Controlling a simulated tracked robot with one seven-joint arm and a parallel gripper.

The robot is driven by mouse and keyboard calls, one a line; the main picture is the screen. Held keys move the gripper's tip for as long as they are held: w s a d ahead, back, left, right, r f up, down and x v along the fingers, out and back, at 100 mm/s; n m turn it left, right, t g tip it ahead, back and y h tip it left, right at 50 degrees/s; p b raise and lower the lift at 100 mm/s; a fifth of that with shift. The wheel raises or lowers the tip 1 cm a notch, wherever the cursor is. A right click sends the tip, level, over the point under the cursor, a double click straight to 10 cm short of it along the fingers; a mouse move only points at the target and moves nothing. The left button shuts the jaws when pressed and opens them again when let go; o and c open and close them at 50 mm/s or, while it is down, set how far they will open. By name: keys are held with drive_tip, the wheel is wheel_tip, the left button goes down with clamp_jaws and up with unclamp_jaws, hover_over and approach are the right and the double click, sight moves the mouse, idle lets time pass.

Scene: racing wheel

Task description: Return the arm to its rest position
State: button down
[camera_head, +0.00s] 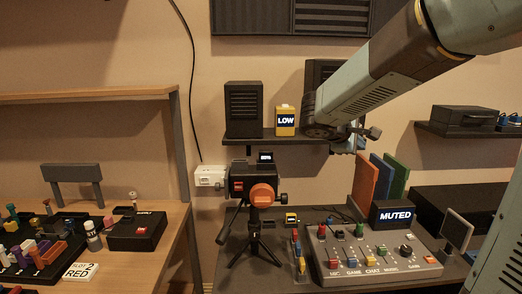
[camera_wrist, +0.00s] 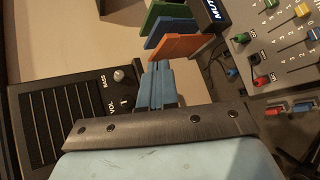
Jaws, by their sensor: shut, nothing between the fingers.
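My arm (camera_head: 375,85) reaches in from the upper right in the head view, with its dark wrist end in front of the wall shelf. My gripper (camera_wrist: 158,68) shows in the wrist view as blue-grey fingers close together beyond a dark bracket. The fingers are shut and hold nothing. They sit beside a black speaker front with knobs (camera_wrist: 50,110) and appear apart from the coloured panels beyond them. In the head view the fingers are mostly hidden or too small to make out clearly.
The shelf holds a black speaker (camera_head: 244,110) and a yellow LOW box (camera_head: 285,121). Below stand a tripod device (camera_head: 250,185), a mixer (camera_head: 375,255), a MUTED display (camera_head: 394,215) and upright coloured panels (camera_head: 365,180). A wooden desk (camera_head: 165,235) with small items is at left.

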drive_tip(key=s+d+f+m+g+y, duration=0.15)
drive_tip(key=s+m+g+y, duration=0.35)
drive_tip(key=s, duration=0.9)
drive_tip(key=s+a+f+m+t+y, duration=0.2)
drive_tip(key=s+a+m+t+y, duration=0.1)
drive_tip(key=s, duration=0.7)
drive_tip(key=a+m+y, duration=0.1)
drive_tip(key=a+m, duration=0.1)
drive_tip(key=a, duration=0.1)
drive_tip(key=shift+s+a+m+y, duration=0.15)
drive_tip(key=shift+a+m+y, duration=0.25)
